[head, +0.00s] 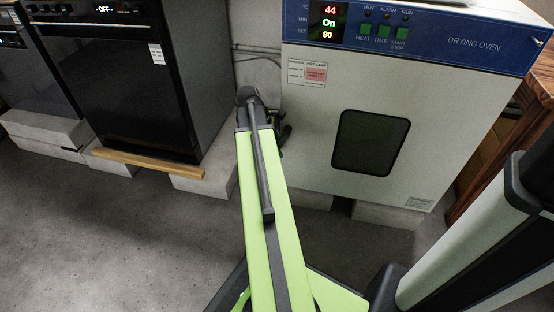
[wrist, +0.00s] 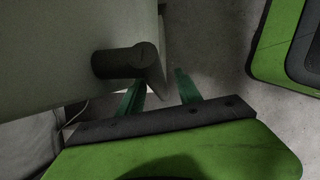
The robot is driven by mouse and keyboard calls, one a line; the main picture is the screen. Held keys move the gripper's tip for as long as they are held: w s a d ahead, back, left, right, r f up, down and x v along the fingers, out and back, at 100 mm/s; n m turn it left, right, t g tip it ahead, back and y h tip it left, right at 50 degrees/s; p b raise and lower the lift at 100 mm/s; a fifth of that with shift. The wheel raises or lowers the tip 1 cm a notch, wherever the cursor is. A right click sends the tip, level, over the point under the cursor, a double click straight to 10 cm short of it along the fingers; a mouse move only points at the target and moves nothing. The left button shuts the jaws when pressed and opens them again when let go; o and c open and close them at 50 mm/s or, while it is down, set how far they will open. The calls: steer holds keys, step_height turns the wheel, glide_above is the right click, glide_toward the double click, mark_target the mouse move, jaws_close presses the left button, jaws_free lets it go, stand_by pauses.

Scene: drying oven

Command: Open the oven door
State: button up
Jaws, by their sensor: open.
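The drying oven (head: 480,75) stands at the right in the head view, with a blue panel on top. Its pale door (head: 300,140) has a dark window (head: 370,142) and looks shut. My gripper (head: 284,132) is at the door's left side, largely hidden by my arm. In the wrist view my gripper (wrist: 158,77) is open, with two green fingers apart. A dark round knob-like part (wrist: 118,62) sticks out from the pale surface, just beside and above the left finger. A pale edge (wrist: 156,85) shows between the fingers. Contact cannot be told.
A black appliance (head: 120,80) stands left of the oven on pale blocks, with a wooden strip (head: 150,164) at its base. A wooden cabinet (head: 490,165) is at the far right. Grey floor (head: 110,230) is clear in front at the left.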

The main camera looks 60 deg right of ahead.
steer(key=shift+s+d+f, duration=0.15)
steer(key=shift+f, duration=0.35)
steer(key=shift+c, duration=0.2)
jaws_close()
stand_by(0.8)
